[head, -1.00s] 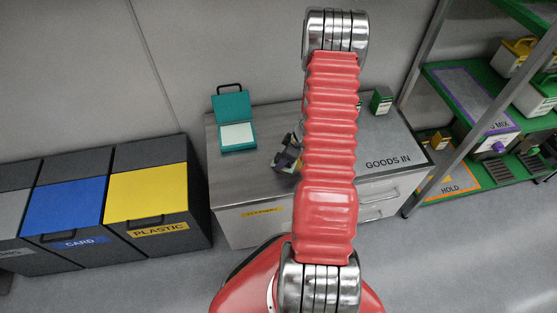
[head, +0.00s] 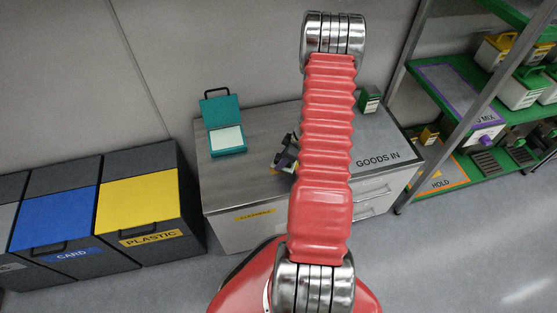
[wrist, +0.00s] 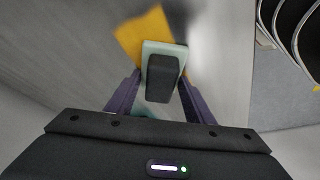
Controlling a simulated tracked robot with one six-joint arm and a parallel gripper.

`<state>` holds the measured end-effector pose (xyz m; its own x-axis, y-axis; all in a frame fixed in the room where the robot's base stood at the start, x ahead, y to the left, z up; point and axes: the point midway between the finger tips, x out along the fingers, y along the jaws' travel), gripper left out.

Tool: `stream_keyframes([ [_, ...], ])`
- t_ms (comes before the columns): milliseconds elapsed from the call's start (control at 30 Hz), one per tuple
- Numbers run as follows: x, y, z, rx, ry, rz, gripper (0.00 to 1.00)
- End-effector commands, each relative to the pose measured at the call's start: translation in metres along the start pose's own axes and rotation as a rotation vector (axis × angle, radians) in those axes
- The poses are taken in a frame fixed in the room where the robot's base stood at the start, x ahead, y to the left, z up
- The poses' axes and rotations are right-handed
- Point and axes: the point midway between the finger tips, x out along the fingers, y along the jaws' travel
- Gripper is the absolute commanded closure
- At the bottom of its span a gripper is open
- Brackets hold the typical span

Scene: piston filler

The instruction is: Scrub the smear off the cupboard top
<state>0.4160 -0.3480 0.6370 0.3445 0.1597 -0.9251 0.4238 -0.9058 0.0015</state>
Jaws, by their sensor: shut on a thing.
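The cupboard top (head: 243,179) is a grey metal surface in the head view. My gripper (head: 283,163) is low over its middle, partly hidden by my red arm. In the wrist view my gripper (wrist: 158,100) is shut on the dark handle of a scrubber (wrist: 163,70) with a pale green pad. A flat yellow-orange patch (wrist: 142,35) lies just beside the pad, possibly partly under it. I cannot tell whether it is the smear, or whether the pad touches the surface. A bit of teal shows between the fingers.
An open teal case (head: 224,128) stands at the top's back left. A dark green box (head: 369,99) stands at the back right, by the GOODS IN area (head: 376,148). Bins (head: 138,205) stand left, a green shelf rack (head: 450,85) right.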

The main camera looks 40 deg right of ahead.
Motion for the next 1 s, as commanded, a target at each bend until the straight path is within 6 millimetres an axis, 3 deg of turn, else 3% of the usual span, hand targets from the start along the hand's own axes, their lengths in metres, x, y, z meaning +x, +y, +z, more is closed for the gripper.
stream_keyframes([
  [567, -0.003, 0.006, 0.01, 0.001, -0.001, 0.0, 0.7],
  [1000, -0.012, 0.021, 0.029, 0.001, -0.001, 0.001, 0.7],
])
